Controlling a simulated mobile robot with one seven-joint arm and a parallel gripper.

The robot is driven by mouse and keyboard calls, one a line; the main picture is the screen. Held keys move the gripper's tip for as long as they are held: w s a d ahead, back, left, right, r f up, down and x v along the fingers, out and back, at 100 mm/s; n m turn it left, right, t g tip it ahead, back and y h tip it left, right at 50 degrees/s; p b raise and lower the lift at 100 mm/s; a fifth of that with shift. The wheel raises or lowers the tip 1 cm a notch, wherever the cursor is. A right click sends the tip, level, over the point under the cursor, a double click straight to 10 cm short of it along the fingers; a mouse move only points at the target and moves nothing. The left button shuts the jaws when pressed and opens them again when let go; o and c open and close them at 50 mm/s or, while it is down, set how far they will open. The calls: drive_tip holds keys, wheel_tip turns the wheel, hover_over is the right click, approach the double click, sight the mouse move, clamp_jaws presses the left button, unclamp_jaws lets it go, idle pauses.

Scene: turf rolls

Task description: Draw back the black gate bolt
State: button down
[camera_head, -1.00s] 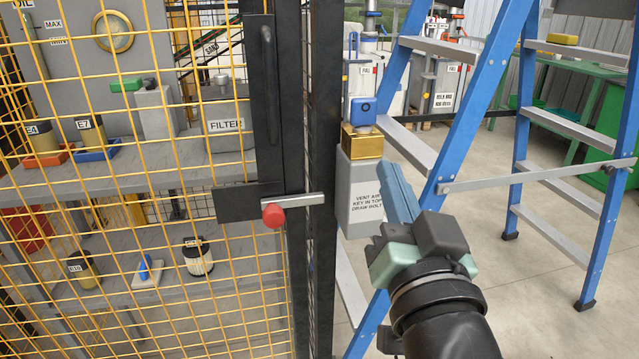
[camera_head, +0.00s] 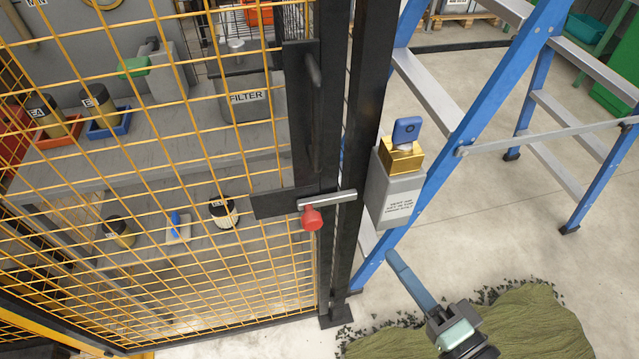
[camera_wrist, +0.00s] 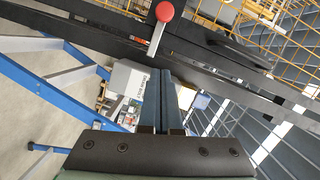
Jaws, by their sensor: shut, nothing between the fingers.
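The gate bolt is a grey metal bar (camera_head: 328,199) with a red knob (camera_head: 312,218) hanging below it. It lies across from a black plate (camera_head: 275,203) on the yellow mesh gate to the black post (camera_head: 362,150). The knob also shows at the top of the wrist view (camera_wrist: 165,12), with the bar (camera_wrist: 157,38) below it. My gripper (camera_head: 392,256) has blue fingers, shut and empty, right of the post and lower in the picture than the knob. The fingers (camera_wrist: 163,76) point toward the gate in the wrist view, apart from the knob.
A grey box (camera_head: 398,190) with a brass block (camera_head: 403,158) and blue piece (camera_head: 407,130) on top stands beside the post. A blue stepladder (camera_head: 480,90) stands behind it. A green turf heap (camera_head: 530,325) lies at the lower right.

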drive_tip(key=shift+w+a, duration=0.15)
drive_tip(key=shift+w, duration=0.05)
drive_tip(key=shift+r, duration=0.1)
drive_tip(key=p, duration=0.2)
approach(321, 202)
drive_tip(key=shift+x, duration=2.3)
